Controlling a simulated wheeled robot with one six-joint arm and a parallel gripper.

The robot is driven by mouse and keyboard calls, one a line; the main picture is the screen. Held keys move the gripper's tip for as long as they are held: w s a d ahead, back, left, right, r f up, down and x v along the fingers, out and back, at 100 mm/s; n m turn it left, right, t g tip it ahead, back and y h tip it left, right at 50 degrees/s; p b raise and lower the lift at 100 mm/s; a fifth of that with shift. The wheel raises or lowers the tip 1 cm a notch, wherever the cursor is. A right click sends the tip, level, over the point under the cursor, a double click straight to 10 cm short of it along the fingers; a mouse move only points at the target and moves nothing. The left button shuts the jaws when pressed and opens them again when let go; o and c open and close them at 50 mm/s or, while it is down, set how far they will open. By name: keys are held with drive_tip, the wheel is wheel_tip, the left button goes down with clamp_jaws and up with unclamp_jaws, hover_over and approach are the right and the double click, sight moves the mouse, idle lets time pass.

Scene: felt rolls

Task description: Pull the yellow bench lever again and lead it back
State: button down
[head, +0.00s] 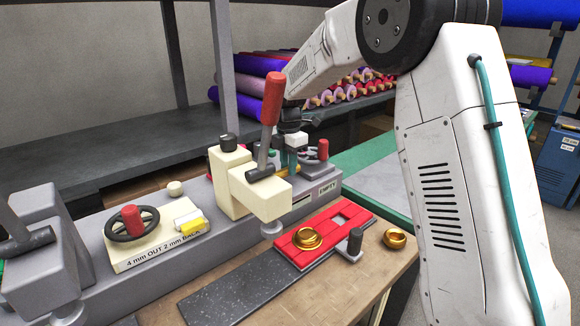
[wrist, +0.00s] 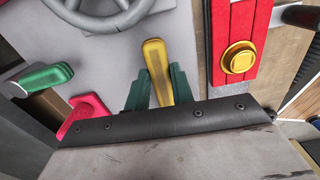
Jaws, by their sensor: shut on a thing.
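The yellow bench lever (wrist: 156,68) stands between the green fingers of my gripper (wrist: 160,90) in the wrist view. The fingers are shut on it, one on each side, and its rounded yellow end reaches past them. In the head view my gripper (head: 291,156) is at the grey bench machine (head: 235,232), behind a large red-handled lever (head: 272,98). That lever and a cream block hide most of the yellow lever there.
A green handle (wrist: 45,78) and a pink-red part (wrist: 84,112) lie left of my gripper in the wrist view. A red plate (head: 350,209) with a brass ring (head: 308,238) sits in front of the machine. A brass cup (head: 396,238) stands on the wooden top. Felt rolls (head: 345,92) fill the shelf behind.

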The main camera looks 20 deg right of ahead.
sight(287, 167)
drive_tip(key=shift+w+a+n, duration=0.15)
drive_tip(key=shift+n, duration=0.15)
drive_tip(key=c, duration=1.2)
unclamp_jaws()
drive_tip(key=shift+a, duration=0.1)
drive_tip(key=shift+r, duration=0.1)
wheel_tip(287, 167, up, 8)
drive_tip(key=shift+f, duration=0.2)
